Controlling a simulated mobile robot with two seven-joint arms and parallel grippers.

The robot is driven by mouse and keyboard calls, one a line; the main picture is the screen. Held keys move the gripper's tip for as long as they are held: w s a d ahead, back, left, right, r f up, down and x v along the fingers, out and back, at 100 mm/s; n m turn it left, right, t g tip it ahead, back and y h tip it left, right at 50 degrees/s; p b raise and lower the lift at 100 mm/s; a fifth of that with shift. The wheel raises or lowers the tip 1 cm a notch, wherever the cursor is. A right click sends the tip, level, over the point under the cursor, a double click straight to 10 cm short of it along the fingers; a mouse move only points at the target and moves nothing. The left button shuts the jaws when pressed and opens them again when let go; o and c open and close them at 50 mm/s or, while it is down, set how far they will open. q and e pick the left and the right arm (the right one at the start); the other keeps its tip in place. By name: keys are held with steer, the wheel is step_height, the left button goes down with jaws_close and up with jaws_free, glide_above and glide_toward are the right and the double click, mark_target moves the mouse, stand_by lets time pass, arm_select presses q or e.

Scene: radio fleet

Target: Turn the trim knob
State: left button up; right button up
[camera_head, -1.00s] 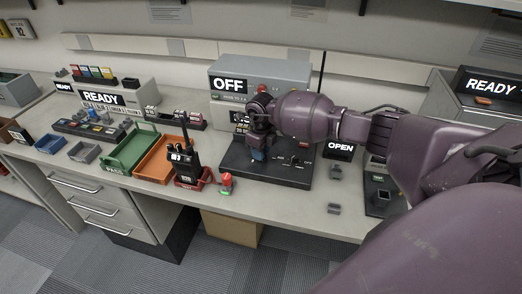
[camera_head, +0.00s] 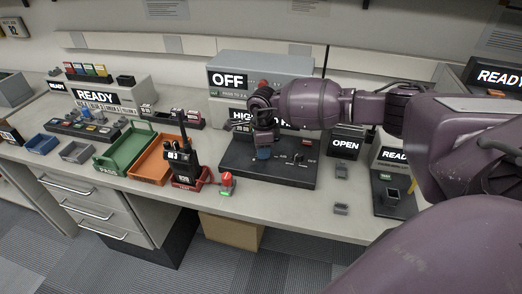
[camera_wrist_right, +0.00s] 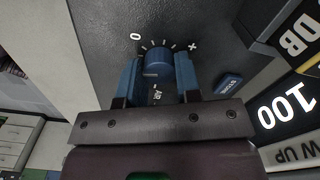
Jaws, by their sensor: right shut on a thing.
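The trim knob is a blue round knob (camera_wrist_right: 158,62) on a dark panel, with a white tick scale, "0" and "+" marks around it in the right wrist view. My right gripper (camera_wrist_right: 158,75) has its two blue fingers on either side of the knob, shut on it. In the head view my right gripper (camera_head: 263,152) reaches down onto the left part of the black panel (camera_head: 240,171), and the knob is hidden there behind the fingers. My left gripper is not in view.
A grey box with an "OFF" sign (camera_head: 228,79) stands behind the panel. A black radio (camera_head: 181,158) stands left of it, near a red-and-green button (camera_head: 226,181). Green (camera_head: 109,163) and orange (camera_head: 141,171) trays lie further left. A blue STORE button (camera_wrist_right: 229,83) is beside the knob.

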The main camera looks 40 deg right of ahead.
steer(key=shift+n+b, duration=0.7)
steer(key=shift+n, duration=1.2)
steer(key=o, duration=0.9)
steer(key=shift+r, duration=0.1)
step_height(320, 180, up, 11)
steer(key=shift+f+p, duration=0.15)
steer(key=shift+p, duration=0.4)
